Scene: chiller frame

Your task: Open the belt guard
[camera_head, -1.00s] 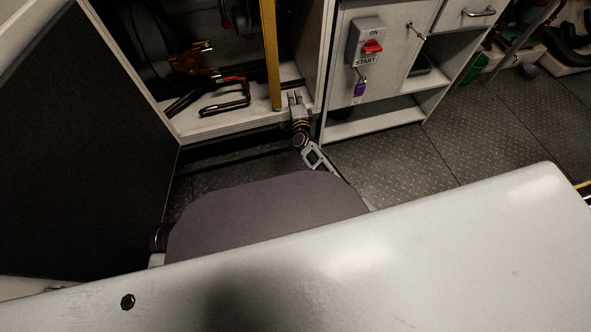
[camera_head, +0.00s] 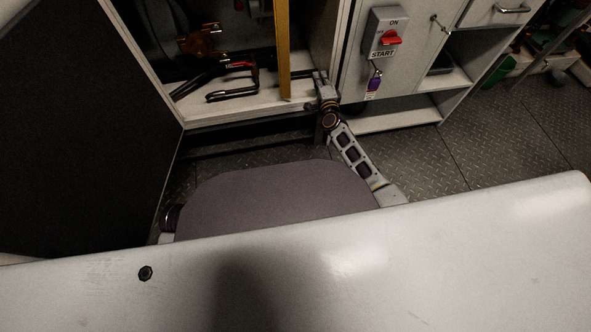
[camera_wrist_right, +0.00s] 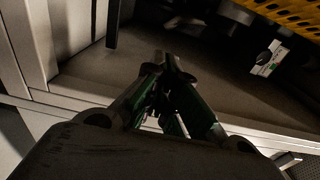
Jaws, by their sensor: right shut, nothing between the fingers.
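The belt guard appears to be the yellow upright panel (camera_head: 283,50), seen nearly edge-on inside the open frame in the head view. In the right wrist view it is a yellow perforated sheet (camera_wrist_right: 288,14) at the top right. My right gripper (camera_head: 320,78) is at the front right edge of the opening, to the right of the guard and apart from it. In the wrist view its fingers (camera_wrist_right: 167,62) are together and empty, pointing into the compartment. The guard's hinge or latch cannot be made out. My left gripper is not in view.
A switch box with a red knob (camera_head: 391,38) and a purple tag (camera_head: 374,82) are on the cabinet to the right. A black-handled tool (camera_head: 232,91) lies on the compartment floor. A dark panel (camera_head: 75,130) stands left. Metal floor (camera_head: 430,160) is open at right.

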